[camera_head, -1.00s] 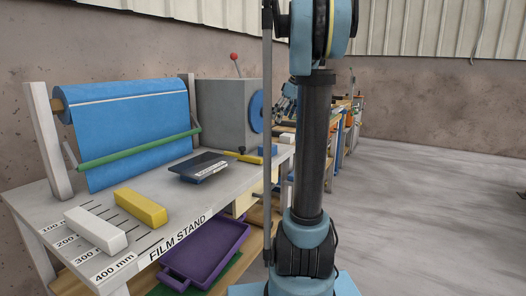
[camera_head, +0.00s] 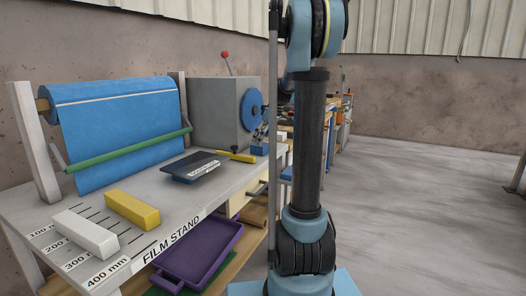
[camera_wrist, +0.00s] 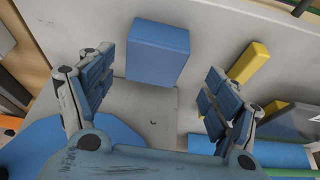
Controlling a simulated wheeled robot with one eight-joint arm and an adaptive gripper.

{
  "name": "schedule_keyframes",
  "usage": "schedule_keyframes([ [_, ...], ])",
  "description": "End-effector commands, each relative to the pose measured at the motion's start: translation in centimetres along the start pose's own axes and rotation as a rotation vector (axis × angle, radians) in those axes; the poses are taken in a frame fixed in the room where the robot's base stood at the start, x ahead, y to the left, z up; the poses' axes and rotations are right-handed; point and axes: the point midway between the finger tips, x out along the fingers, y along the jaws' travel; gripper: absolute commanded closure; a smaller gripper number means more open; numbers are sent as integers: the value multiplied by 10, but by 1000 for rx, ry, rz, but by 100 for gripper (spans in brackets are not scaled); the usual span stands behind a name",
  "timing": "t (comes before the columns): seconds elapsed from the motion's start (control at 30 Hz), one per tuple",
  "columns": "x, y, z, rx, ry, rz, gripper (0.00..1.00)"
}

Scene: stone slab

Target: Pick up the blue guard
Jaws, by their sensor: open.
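A plain blue block (camera_wrist: 157,52), which I take for the blue guard, stands on the grey bench top in the wrist view. It also shows small in the head view (camera_head: 259,150), beside the grey machine and partly behind my arm. In the wrist view my gripper (camera_wrist: 157,82) is open, with its two padded fingers spread left and right. The block lies ahead between the fingertips, with nothing visibly gripped. In the head view the gripper (camera_head: 261,132) is tiny, just above the block.
A blue disc (camera_head: 252,108) on the grey machine (camera_head: 215,112) is near the block; it fills the wrist view's lower left (camera_wrist: 50,150). A yellow bar (camera_head: 236,157) lies close by. The film stand bench (camera_head: 185,212) holds a blue roll (camera_head: 120,135). Floor at right is clear.

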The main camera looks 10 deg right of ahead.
Motion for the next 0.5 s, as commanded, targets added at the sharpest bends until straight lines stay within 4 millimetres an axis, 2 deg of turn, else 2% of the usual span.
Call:
schedule_keyframes([
  [0.3,40,6,3,-1,0,0,18],
  [0.5,46,6,3,0,0,0,18],
])
